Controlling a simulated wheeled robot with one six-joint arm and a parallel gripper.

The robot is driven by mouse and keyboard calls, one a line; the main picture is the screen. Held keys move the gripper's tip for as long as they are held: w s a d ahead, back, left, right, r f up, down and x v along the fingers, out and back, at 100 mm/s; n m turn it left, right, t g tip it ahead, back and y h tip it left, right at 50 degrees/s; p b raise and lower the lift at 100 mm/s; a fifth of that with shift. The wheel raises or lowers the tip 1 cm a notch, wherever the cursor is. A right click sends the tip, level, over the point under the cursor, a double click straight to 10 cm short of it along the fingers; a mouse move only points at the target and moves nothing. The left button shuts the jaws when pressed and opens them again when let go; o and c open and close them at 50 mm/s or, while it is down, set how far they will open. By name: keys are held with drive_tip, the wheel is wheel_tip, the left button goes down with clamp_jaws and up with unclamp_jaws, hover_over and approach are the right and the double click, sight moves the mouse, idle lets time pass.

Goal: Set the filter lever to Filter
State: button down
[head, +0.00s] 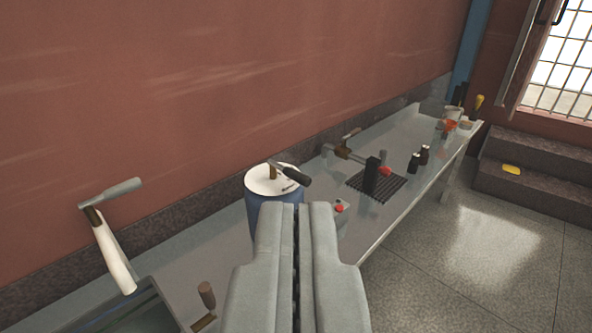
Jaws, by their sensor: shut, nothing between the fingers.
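A blue cylinder (256,213) with a white top (264,184) stands on the metal bench, partly hidden by my gripper. A lever with a dark handle (291,174) and a brass pivot (272,172) sits on the top, its handle pointing right. Small dark lettering shows on the top, too small to read, so I cannot tell which setting the lever is at. It looks like the filter lever, but no label confirms this. My gripper (296,210) is shut and empty, in front of the cylinder and apparently apart from the lever.
A grey-handled crank (122,188) on a white arm stands at left, with a brown knob (207,294) below. On the bench (408,123) are a red-buttoned box (340,214), a tap (345,151), a black grate (388,186) and dark bottles (418,158). Open floor lies right.

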drive_tip(key=c, duration=1.9)
unclamp_jaws()
drive_tip(key=o, duration=0.3)
drive_tip(key=shift+w+f, duration=0.2)
drive_tip(key=shift+w, duration=0.05)
drive_tip(key=o, duration=0.5)
drive_tip(key=w+f+m+g, duration=0.2)
drive_tip(key=w+f, duration=0.1)
drive_tip(key=w+d+f+m+g, duration=0.1)
drive_tip(key=w+f+m, duration=0.1)
drive_tip(key=w+f, duration=0.1)
drive_tip(key=w+f+m+g+y, duration=0.1)
drive_tip(key=w+f+m+g, duration=0.1)
drive_tip(key=f, duration=0.3)
drive_tip(key=shift+w+d+f+g, duration=0.1)
drive_tip(key=shift+w+d+g, duration=0.2)
drive_tip(key=shift+w, duration=0.3)
drive_tip(key=m+y, duration=1.2)
drive_tip(key=m, duration=0.6)
approach(293, 174)
drive_tip(key=x, duration=0.7)
drive_tip(key=f+x, duration=0.1)
drive_tip(key=x, duration=0.3)
drive_tip(key=shift+w+d, duration=0.35)
drive_tip(key=shift+w, duration=0.05)
clamp_jaws()
